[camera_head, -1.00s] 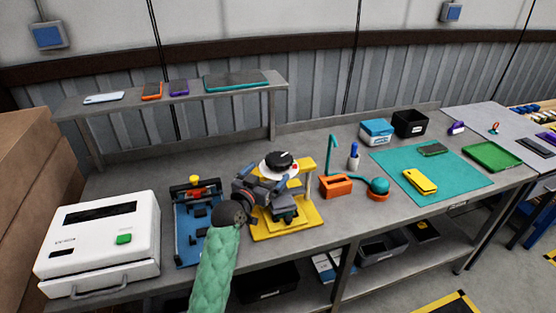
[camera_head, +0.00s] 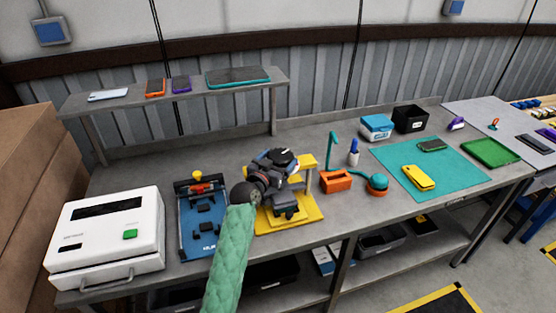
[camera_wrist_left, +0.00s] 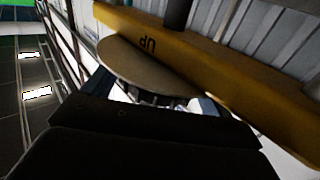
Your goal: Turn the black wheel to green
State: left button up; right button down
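The black wheel (camera_head: 281,155) sits at the top of a yellow stand (camera_head: 306,215) near the bench's middle. A pale disc lies under the wheel and is mostly hidden now; I cannot see which colour the wheel points at. My left gripper (camera_head: 286,166) is at the wheel, overlapping it in the head view. Whether it touches or grips the wheel I cannot tell. The left wrist view shows the yellow stand's arm (camera_wrist_left: 210,62) with "UP" upside down and the underside of a round disc (camera_wrist_left: 140,68). Dark gripper parts hide the rest. My right gripper is out of view.
A blue fixture (camera_head: 203,225) and a white machine (camera_head: 106,240) stand left of the stand. An orange holder (camera_head: 336,181) is close on the right. A teal mat (camera_head: 445,165) with phones lies farther right. A raised shelf (camera_head: 130,99) runs behind.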

pick_arm(q)
jog(key=c, duration=0.6)
dwell(0.7)
jog(key=o, duration=1)
jog(key=shift+s+a, duration=0.1)
